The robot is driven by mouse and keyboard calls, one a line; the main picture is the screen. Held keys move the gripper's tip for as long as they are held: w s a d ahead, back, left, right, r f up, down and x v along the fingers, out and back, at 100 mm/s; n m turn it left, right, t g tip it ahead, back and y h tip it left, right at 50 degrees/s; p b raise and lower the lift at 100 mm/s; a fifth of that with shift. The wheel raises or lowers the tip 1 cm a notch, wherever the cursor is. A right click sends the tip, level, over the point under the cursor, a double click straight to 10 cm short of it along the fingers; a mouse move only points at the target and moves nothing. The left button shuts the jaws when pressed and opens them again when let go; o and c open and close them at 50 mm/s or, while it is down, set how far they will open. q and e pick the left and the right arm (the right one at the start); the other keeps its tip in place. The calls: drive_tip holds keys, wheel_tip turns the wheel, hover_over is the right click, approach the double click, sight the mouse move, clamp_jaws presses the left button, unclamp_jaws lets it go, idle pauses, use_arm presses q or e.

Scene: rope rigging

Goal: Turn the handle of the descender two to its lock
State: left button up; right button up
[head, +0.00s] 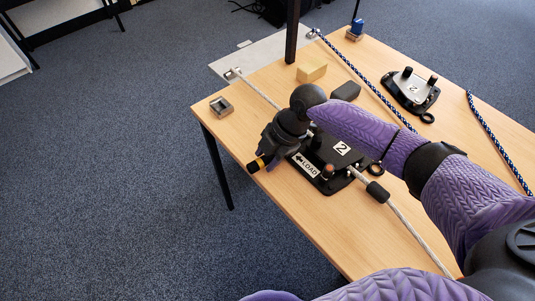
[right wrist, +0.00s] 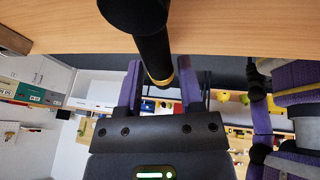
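The descender two (head: 325,165) is a black plate device with a white "2" label and a "LOAD" arrow label. It lies on the wooden table, with a white rope running through it. Its handle (head: 258,163), black with a yellow band, sticks out at the left near the table edge. The right wrist view shows a black handle (right wrist: 152,50) with a gold band, between my right gripper's purple fingers. My right gripper (right wrist: 161,75) is open, with a visible gap beside the handle. In the head view my right wrist hides part of the descender. My left gripper is not in view.
Another plate device (head: 410,90) sits at the back right by blue ropes (head: 365,80). A wooden block (head: 311,71), a dark block (head: 346,91) and a metal bracket (head: 221,106) lie on the table (head: 330,235). A dark post (head: 292,30) rises behind. Carpet is clear at left.

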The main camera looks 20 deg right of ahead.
clamp_jaws()
idle(0.4)
idle(0.7)
